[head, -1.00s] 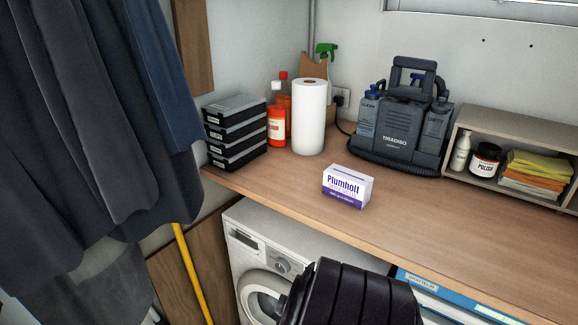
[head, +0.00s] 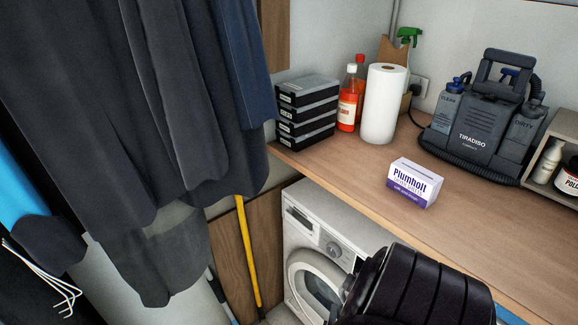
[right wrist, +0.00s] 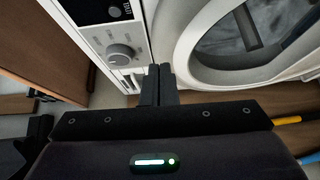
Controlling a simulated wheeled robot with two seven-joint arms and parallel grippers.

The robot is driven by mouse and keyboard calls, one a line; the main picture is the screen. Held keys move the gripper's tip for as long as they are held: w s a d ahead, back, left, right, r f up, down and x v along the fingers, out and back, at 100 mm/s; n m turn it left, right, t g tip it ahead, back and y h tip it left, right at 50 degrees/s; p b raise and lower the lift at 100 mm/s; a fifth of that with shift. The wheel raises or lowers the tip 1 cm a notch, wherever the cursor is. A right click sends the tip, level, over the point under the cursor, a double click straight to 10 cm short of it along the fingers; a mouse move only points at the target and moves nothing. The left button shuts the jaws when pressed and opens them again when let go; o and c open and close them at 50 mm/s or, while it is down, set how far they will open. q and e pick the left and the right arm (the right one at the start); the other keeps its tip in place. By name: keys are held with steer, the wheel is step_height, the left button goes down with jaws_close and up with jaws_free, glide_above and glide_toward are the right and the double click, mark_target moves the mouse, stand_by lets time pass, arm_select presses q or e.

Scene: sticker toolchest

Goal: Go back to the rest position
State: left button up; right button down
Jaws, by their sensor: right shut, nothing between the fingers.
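My right gripper (right wrist: 158,84) shows in the right wrist view with its two dark fingers together and nothing between them. It is in front of the white washing machine (right wrist: 110,50), near the dial and the round door; I cannot tell how far off it is. In the head view, a black ribbed part of my right arm covers the bottom right, in front of the washing machine (head: 302,220). The right fingers are hidden in the head view. My left gripper is not in view.
The wooden counter (head: 340,165) carries a Plumholt box (head: 414,183), stacked black cases (head: 306,110), a paper towel roll (head: 383,104), red bottles and a Tiradiso machine (head: 478,125). Dark clothes (head: 130,100) hang at left. A yellow pole (head: 248,250) leans below.

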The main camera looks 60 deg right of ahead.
steer(key=shift+f, duration=0.1)
steer(key=s+a+f+n+g+y, duration=0.1)
steer(key=s+a+f+g+y, duration=0.6)
steer(key=s+a+f, duration=0.7)
steer(key=w+a+f+m+t+y, duration=0.1)
steer(key=a+f+y, duration=0.2)
steer(key=a+y, duration=0.2)
steer(key=w+a+f+t+y, duration=0.2)
steer(key=a+y, duration=0.3)
steer(key=a, duration=0.4)
steer(key=shift+w+a+f+m, duration=0.15)
steer(key=shift+a+f+m, duration=0.25)
steer(key=shift+f, duration=0.5)
steer(key=shift+d, duration=0.15)
